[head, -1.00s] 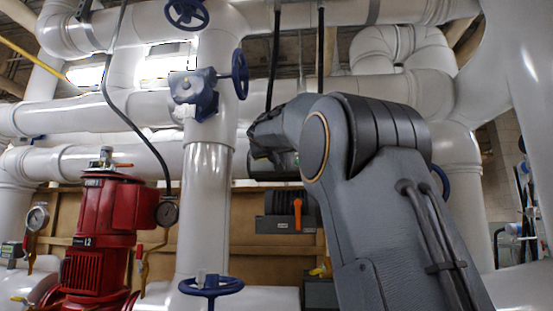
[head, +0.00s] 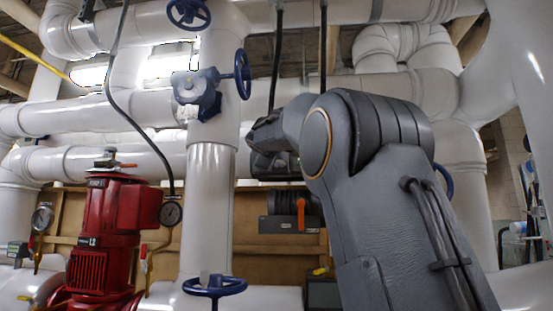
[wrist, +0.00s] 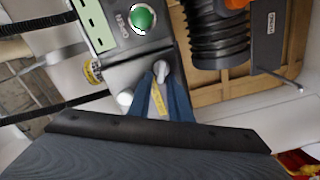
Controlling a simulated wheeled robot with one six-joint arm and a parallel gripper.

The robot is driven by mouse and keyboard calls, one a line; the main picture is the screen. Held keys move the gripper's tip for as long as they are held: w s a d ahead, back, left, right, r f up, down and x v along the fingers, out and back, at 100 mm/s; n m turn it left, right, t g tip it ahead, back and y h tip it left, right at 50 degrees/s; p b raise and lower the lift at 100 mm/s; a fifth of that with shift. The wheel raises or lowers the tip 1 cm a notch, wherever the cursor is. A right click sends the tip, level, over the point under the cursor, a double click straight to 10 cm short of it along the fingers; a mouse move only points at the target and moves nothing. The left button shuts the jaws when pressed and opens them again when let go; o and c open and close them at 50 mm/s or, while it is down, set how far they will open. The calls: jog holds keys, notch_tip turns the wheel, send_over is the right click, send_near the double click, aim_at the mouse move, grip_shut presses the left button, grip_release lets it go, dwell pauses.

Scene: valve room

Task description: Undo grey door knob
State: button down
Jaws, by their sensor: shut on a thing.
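In the wrist view, the grey door knob (wrist: 161,70) sits on the face of a grey metal box (wrist: 122,72). The two blue fingers of my gripper (wrist: 162,82) lie on either side of the knob and are shut on it. A yellow label (wrist: 158,104) shows between the fingers. The knob's lower part is partly hidden by them. In the head view, my arm covers most of the box, and neither the knob nor the fingertips can be made out.
A green button (wrist: 142,18) sits on the box beyond the knob. Black bellows (wrist: 215,35) stand to the right, near an orange handle (head: 301,212). A red pump (head: 105,230), a blue handwheel (head: 214,286) and thick white pipes (head: 208,165) are left of my arm.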

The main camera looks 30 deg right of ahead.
jog(key=shift+a+f+n+p, duration=0.1)
jog(key=shift+f+n+p, duration=0.1)
jog(key=shift+n, duration=0.6)
jog(key=shift+f+n+p, duration=0.1)
jog(key=shift+n+p, duration=0.05)
jog(key=shift+n, duration=0.65)
jog(key=c, duration=1.9)
grip_release()
jog(key=shift+w, duration=0.1)
jog(key=shift+o, duration=0.2)
jog(key=b+v, duration=0.2)
jog(key=v, duration=0.6)
jog(key=shift+w, duration=0.1)
